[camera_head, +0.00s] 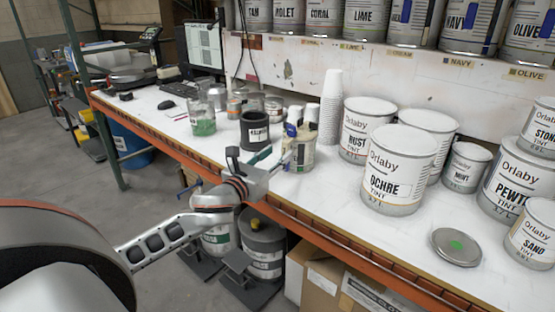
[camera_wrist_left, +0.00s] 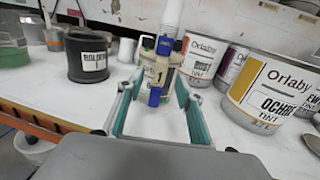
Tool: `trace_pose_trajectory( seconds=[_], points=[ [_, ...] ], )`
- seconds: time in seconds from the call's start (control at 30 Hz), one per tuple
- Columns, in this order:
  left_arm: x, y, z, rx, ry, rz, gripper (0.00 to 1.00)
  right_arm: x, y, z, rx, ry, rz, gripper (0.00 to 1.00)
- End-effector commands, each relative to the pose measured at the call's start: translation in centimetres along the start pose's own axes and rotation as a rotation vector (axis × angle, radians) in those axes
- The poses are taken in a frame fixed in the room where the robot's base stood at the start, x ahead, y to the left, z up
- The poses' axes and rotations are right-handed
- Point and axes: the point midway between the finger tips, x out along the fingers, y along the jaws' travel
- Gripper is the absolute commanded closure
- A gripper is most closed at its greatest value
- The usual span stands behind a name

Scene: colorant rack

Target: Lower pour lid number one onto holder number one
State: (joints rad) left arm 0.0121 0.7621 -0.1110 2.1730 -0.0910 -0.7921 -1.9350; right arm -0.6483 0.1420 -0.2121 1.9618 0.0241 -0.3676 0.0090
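Holder number one (camera_head: 255,133) is a black cup on the table with a white label; it also shows at the left in the left wrist view (camera_wrist_left: 88,58). A pale container with a label reading 1 (camera_head: 302,154) stands to its right. Blue parts at its top and front, possibly pour lid number one (camera_wrist_left: 163,46), show in the left wrist view; I cannot tell lid from container clearly. My left gripper (camera_head: 272,165) is open, its teal-padded fingers apart in front of this container, one toward each side. No contact is visible. My right gripper is not in view.
A stack of white cups (camera_head: 330,108) stands behind the container. The ochre can (camera_head: 400,165) and rust can (camera_head: 364,130) are to the right. A glass with green liquid (camera_head: 203,121) is left of the holder. A round metal lid (camera_head: 456,246) lies near the front edge.

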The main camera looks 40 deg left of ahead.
Motion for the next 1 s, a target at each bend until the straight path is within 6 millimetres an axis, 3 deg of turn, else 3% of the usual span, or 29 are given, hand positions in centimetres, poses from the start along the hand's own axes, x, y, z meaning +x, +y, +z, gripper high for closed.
trace_pose_trajectory(
  seconds=[0.4,0.83,0.97,1.0],
  points=[
    [5.5,-0.1,-0.1,-0.006,0.001,-0.001,0.64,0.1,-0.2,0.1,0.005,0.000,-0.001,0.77],
    [6.3,-0.1,-0.1,-0.004,0.001,-0.001,0.64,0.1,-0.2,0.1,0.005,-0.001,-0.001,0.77],
    [6.3,-0.1,-0.1,-0.004,0.001,-0.001,0.98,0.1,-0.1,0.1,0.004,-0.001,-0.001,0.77],
    [6.3,-0.1,-0.1,-0.004,0.001,-0.001,1.00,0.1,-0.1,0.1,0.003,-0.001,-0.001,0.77]
  ],
)
